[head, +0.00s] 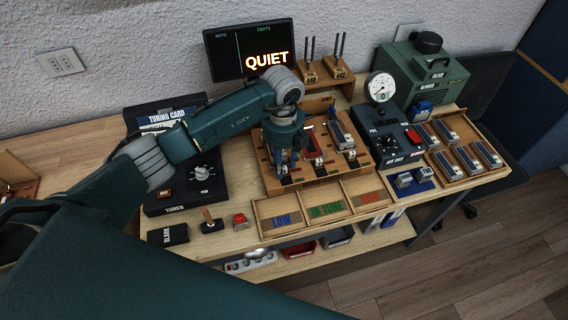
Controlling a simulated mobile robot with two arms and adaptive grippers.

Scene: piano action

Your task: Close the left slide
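The wooden action board (266,168) sits in the middle of the bench. It has a row of slides. The middle slide (318,143) is red and the right slide (342,136) is grey. My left gripper (285,162) points down over the left part of the board, where the left slide lies. It covers most of that slide, so its position is hidden. A small metal end (286,179) shows just in front of the fingers. I cannot tell whether the fingers touch the slide or how far apart they are. My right gripper is not in view.
A sorting tray (296,201) marked LOW, IN TUNE and a red label stands in front. The tuner box (215,192) is left, the air box (386,142) with a gauge (380,87) right. A screen (228,52) reads QUIET. Small grey blocks fill a right tray (455,168).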

